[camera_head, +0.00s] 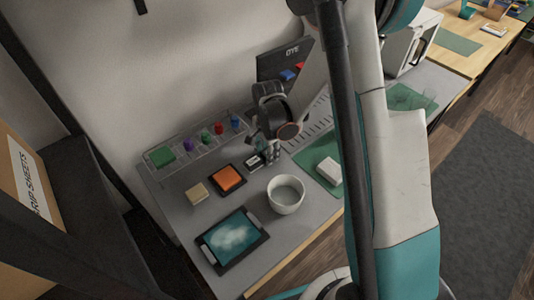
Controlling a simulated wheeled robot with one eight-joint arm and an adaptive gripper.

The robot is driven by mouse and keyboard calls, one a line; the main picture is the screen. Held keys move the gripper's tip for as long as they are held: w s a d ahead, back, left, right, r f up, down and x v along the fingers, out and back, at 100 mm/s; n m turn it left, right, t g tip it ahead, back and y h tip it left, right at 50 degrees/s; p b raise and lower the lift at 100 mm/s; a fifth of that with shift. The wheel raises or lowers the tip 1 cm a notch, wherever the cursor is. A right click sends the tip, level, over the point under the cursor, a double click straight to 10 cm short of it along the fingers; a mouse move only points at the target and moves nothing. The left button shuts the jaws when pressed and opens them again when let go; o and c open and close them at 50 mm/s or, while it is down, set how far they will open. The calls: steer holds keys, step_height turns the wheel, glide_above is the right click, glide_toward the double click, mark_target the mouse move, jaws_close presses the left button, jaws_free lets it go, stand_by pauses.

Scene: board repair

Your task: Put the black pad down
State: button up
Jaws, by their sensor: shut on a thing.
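My gripper (268,152) points down over the back middle of the grey table and is small in the view. It is shut on a small dark thing with a pale face, which looks like the black pad (255,163). The fingers partly hide it. I cannot tell if the pad touches the table. An orange pad in a dark case (228,179) lies just left of it.
A clear rack (187,147) with a green block and several coloured pieces stands behind. A white bowl (286,194), a cream block (197,193), a dark-framed teal tray (232,240) and a green mat (316,162) with a white block (329,172) lie around. My arm hides the table's right part.

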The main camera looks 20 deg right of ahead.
steer(key=shift+f, duration=0.15)
steer(key=o, duration=1.1)
steer(key=s+r+n+t+p, duration=0.2)
steer(key=s+r+n, duration=0.15)
steer(key=r, duration=1.05)
steer(key=s+r+n+t+p, duration=0.1)
steer(key=s+r+n+p, duration=0.3)
steer(key=r, duration=0.9)
steer(key=s+d+r+n+t+b, duration=0.1)
steer(key=s+r+n+t, duration=0.3)
steer(key=s, duration=0.8)
steer(key=shift+s+d+r+n, duration=0.3)
steer(key=shift+s+r+n, duration=0.05)
steer(key=shift+r+n, duration=0.55)
